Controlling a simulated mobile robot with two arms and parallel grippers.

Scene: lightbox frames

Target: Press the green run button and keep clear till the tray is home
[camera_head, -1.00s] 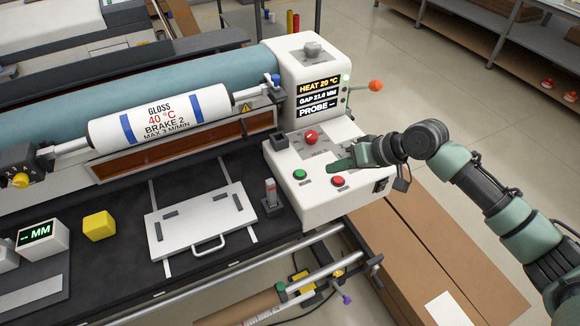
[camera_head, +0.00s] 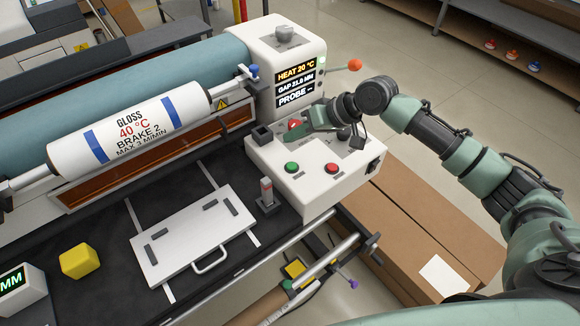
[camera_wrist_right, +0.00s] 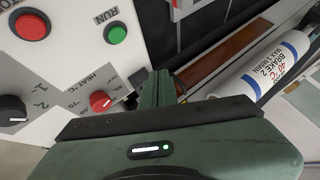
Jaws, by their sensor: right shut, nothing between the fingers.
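The green run button (camera_head: 291,168) is on the front left of the white control panel (camera_head: 262,155), with a red button (camera_head: 332,169) to its right. In the right wrist view, the green button (camera_wrist_right: 116,33) has the label RUN beside it. My right gripper (camera_head: 290,138) is shut and empty over the panel, behind the green button and close to the red knob (camera_head: 294,125). It looks apart from the button. The white tray (camera_head: 190,240), with a front handle, lies flat on the black bed in front of the roller. My left gripper is not in view.
A white roller (camera_head: 135,130) reading 40 °C lies before a long blue-grey roller. The display (camera_head: 295,83) reads HEAT 20 °C. A small upright post (camera_head: 267,192) stands between tray and panel. A yellow block (camera_head: 80,260) sits left of the tray. Cardboard boxes (camera_head: 430,225) lie at right.

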